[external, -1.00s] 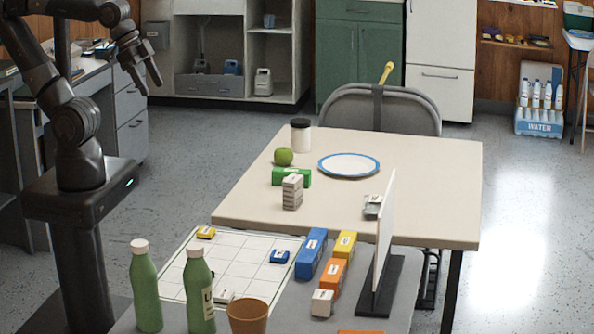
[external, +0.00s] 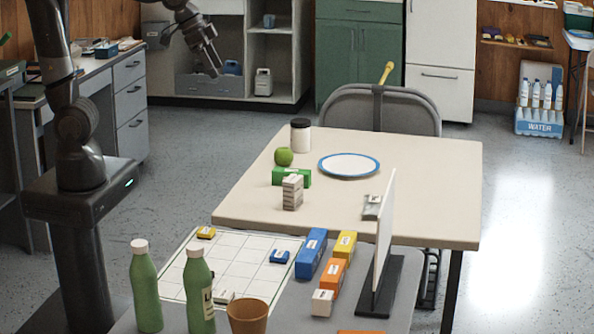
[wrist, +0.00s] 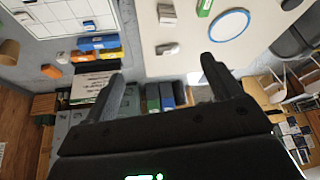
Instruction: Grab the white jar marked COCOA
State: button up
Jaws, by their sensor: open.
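A white jar with a dark lid (external: 300,136) stands upright at the far left of the cream table (external: 420,215) in the external view. Its marking cannot be read from here. My gripper (external: 216,70) is open and empty, raised in the air to the left of the table and apart from the jar. In the wrist view my gripper (wrist: 162,85) shows two spread fingers with nothing between them. I cannot make out the jar in the wrist view.
A green apple (external: 284,157), a green box (external: 291,177), a grey stacked block (external: 292,192) and a blue-rimmed plate (external: 348,165) are near the jar. A white upright panel (external: 385,228) stands at the front right. A grey chair (external: 380,108) is behind the table.

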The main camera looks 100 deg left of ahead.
jog(key=w+a+f+n+y, duration=0.1)
jog(key=w+a+f, duration=0.1)
jog(key=w+a, duration=0.3)
jog(key=w+a+f+n, duration=0.1)
jog(key=w+a, duration=0.2)
jog(key=a, duration=0.5)
jog(key=n+g+y, duration=0.1)
jog(key=n+g, duration=0.1)
jog(key=n, duration=0.3)
send_near(300, 121)
jog(key=f, duration=0.1)
jog(key=x, duration=0.5)
jog(key=shift+w+r, duration=0.1)
jog(key=shift+w, duration=0.1)
jog(key=shift+x, duration=3.15)
jog(key=shift+a, duration=0.15)
jog(key=shift+c, duration=0.2)
